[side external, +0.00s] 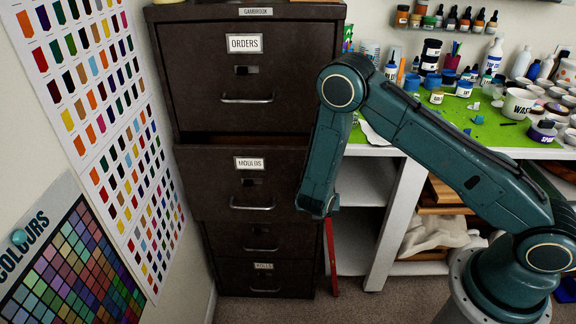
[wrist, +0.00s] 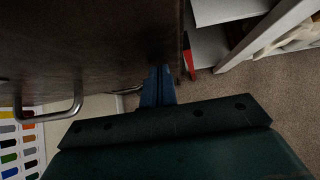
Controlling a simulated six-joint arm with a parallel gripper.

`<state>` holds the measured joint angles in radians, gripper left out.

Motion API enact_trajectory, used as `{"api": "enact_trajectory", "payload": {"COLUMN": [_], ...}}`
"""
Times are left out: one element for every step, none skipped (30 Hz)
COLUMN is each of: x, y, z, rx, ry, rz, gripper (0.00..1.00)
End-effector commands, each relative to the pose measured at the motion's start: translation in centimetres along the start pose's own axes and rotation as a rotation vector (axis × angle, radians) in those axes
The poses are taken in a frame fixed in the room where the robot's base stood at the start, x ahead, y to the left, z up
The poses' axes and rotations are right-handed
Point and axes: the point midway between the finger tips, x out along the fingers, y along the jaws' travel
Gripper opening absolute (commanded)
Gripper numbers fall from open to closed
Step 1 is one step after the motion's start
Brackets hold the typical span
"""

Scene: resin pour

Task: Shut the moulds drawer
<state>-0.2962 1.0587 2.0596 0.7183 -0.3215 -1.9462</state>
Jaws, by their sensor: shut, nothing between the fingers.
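The moulds drawer (side external: 225,200) is the brown drawer labelled MOULDS, second from the top of the metal cabinet. It stands out from the cabinet, with a dark gap above its front. Its bar handle (side external: 252,206) is at the middle of the front and also shows in the wrist view (wrist: 76,105). The end of my arm is by the right edge of the drawer front. My gripper (wrist: 160,72) is shut and empty, its blue fingers near that edge in the wrist view. I cannot tell whether they touch it.
The ORDERS drawer (side external: 210,85) above looks shut, and lower drawers (side external: 235,275) sit further back. Colour charts (side external: 110,110) hang on the left wall. A workbench (side external: 480,135) with bottles and pots stands at right, shelves below. Something red (side external: 331,255) stands beside the cabinet.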

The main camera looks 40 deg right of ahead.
Motion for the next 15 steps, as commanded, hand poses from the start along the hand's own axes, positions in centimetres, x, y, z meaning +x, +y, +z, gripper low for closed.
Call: {"api": "enact_trajectory", "payload": {"x": [0.9,1.3,1.9,2.3,2.7,3.2,3.5,3.8,4.2,4.4,4.7,4.9,5.1,5.2,5.3], "y": [-0.1,-0.1,-0.1,-0.1,-0.1,-0.1,-0.1,-0.1,-0.1,-0.1,-0.1,0.0,0.0,0.0,0.0], "z": [1.0,1.4,2.0,2.3,2.7,3.2,3.5,3.8,4.2,4.5,4.7,4.9,5.0,5.2,5.3], "rx": [0.007,0.006,0.007,0.006,0.005,0.005,0.004,0.005,0.003,0.003,0.002,0.002,0.001,0.001,0.000], "ry": [-0.004,-0.004,-0.003,-0.003,-0.003,-0.003,-0.003,-0.002,-0.002,-0.002,-0.002,-0.002,-0.001,0.000,0.000], "rz": [-0.002,-0.002,-0.002,-0.002,-0.002,-0.002,-0.002,-0.001,-0.001,-0.002,-0.002,-0.001,-0.001,-0.001,-0.001], "gripper": [0.00,0.00,0.00,0.00,0.00,0.00,0.00,0.00,0.00,0.00,0.00,0.00,0.00,0.00,0.00]}}
